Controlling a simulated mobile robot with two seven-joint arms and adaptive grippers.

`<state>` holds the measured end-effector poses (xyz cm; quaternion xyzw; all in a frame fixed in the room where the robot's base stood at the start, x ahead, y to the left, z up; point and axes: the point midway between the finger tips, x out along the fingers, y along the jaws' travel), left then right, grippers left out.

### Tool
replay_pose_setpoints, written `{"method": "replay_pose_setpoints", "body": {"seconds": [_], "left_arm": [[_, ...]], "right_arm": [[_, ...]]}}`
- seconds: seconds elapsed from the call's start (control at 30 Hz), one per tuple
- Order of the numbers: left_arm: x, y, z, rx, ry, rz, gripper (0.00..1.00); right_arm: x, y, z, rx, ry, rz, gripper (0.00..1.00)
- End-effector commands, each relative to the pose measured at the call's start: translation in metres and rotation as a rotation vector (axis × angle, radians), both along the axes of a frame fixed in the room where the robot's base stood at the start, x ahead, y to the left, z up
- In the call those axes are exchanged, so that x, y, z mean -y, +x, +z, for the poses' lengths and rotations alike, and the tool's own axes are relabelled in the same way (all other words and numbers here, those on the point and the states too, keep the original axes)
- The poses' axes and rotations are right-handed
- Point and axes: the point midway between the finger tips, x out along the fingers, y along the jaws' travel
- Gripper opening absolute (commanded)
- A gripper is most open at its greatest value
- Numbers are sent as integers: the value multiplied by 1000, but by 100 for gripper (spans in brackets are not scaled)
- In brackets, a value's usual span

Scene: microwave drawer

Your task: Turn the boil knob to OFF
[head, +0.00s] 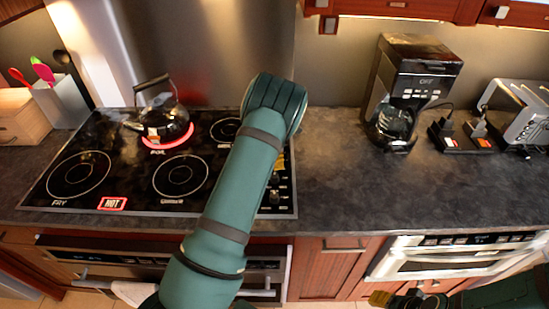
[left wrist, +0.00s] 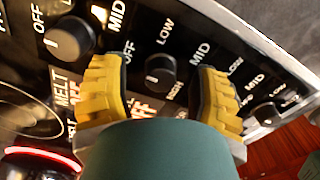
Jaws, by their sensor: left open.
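My left gripper (left wrist: 158,66) is open in the left wrist view, with one yellow finger on each side of a black control knob (left wrist: 160,73). The knob has a white mark on its lower left. LOW, MID and HIGH show around it; the label below is partly hidden, ending in L and OFF, so I cannot read its full name. I cannot tell whether the fingers touch the knob. In the head view my arm hides most of the gripper and knob column. My right gripper (head: 398,299) is at the bottom edge, partly cut off.
A kettle (head: 165,122) stands on a glowing red burner of the black stovetop (head: 130,185). Other knobs sit close by, one at upper left (left wrist: 70,40) and one at lower right (left wrist: 266,113). The counter (head: 340,200) right of the stove is clear; a coffee maker (head: 415,70) stands behind.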

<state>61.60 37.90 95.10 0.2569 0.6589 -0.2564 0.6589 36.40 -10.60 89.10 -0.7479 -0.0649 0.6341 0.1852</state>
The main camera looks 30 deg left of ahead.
Motion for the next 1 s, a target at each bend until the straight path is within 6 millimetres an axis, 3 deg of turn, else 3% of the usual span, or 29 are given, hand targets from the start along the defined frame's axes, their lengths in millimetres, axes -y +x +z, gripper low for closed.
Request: {"method": "replay_pose_setpoints", "body": {"seconds": [0.23, 0.7, 1.0], "left_arm": [[0, 1, 15, 1, 0, -1, 61], [0, 0, 102, 3, 0, 0, 61], [0, 0, 120, -1, 1, 0, 61]], "right_arm": [[0, 0, 0, 0, 0, 0, 47], [0, 0, 0, 0, 0, 0, 47], [0, 0, 0, 0, 0, 0, 47]]}}
